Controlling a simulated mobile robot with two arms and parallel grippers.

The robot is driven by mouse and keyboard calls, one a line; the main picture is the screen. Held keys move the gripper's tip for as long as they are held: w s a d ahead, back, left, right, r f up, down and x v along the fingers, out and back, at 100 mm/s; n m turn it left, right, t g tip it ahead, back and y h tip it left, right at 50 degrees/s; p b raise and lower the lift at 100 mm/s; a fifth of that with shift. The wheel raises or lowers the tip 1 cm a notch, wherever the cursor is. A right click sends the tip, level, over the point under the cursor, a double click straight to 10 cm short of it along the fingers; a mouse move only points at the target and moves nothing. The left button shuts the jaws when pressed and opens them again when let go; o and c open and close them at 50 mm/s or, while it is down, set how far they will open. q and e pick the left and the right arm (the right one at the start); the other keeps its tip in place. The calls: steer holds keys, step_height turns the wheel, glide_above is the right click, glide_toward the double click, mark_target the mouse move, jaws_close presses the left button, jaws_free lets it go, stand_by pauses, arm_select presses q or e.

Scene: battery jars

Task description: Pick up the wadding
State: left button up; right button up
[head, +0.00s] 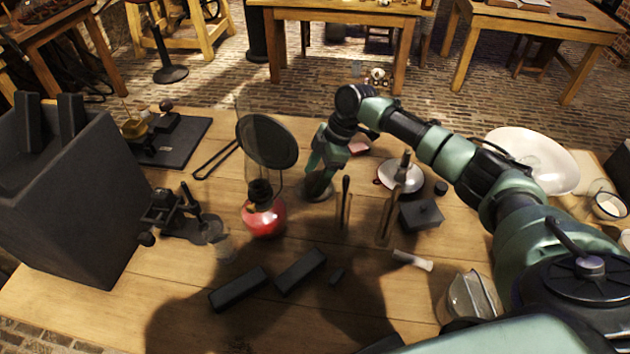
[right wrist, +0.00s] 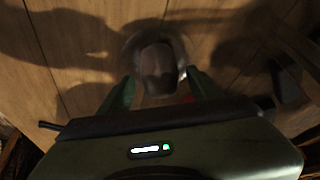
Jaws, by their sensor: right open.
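My right gripper (head: 320,172) reaches down at the middle of the table, over a small round dish-like thing (head: 318,190). In the right wrist view its two green fingers (right wrist: 162,92) are apart. A dull grey-brown rounded lump (right wrist: 158,66), perhaps the wadding, shows ahead and between them within a pale round rim (right wrist: 183,68). Whether the fingers touch it I cannot tell. The lump is mostly hidden by the gripper in the head view. My left gripper is not in view.
A red-based glass vessel (head: 264,218) with a dark disc (head: 266,143) above it stands just left of the gripper. Upright rods (head: 345,205), a white dish (head: 401,176) and a dark box (head: 421,215) stand right. Dark bars (head: 238,288) lie in front.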

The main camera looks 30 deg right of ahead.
mark_target(315, 176)
steer(key=shift+a+f, duration=0.1)
jaws_close()
step_height(315, 176, up, 20)
steer(key=b, duration=0.1)
stand_by(0.6)
